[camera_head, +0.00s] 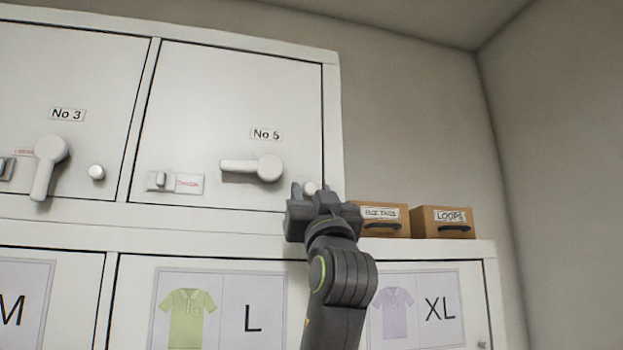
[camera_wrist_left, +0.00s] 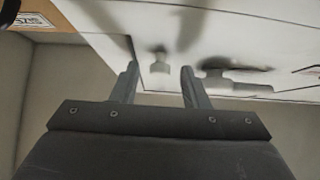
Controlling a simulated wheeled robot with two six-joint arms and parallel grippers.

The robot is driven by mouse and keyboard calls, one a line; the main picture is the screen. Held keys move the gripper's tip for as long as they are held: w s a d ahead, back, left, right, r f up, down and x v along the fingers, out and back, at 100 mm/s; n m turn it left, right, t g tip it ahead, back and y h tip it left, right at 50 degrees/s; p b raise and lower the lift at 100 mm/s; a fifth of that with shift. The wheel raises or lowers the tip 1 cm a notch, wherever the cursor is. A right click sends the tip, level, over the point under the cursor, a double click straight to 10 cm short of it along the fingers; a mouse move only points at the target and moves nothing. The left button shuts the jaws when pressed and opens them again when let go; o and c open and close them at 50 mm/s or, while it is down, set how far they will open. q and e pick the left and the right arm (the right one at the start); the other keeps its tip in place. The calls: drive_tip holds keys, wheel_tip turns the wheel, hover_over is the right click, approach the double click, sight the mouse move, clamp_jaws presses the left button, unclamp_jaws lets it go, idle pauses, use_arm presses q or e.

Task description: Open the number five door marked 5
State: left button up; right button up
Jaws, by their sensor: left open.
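The white No 5 door (camera_head: 225,110) is shut in the upper cabinet, with its number label (camera_head: 266,134) above a lever handle (camera_head: 267,168). The lever lies level, its arm pointing left; it also shows in the left wrist view (camera_wrist_left: 235,77). A small round knob (camera_head: 310,187) sits right of the lever near the door's edge. My left gripper (camera_head: 305,193) is open at this knob and partly covers it. In the left wrist view the knob (camera_wrist_left: 160,64) lies between the two fingers, beyond their tips; contact cannot be told. My right gripper is not in view.
A small slide latch (camera_head: 157,181) with a red-lettered label is at the door's lower left. The No 3 door (camera_head: 65,90) is to the left, its lever hanging down. Two brown boxes (camera_head: 443,222) stand on the ledge right of my gripper. Shirt-marked doors are below.

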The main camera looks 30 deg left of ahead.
use_arm(q)
drive_tip(key=shift+w+a+r, duration=0.25)
drive_tip(key=shift+r, duration=0.1)
clamp_jaws()
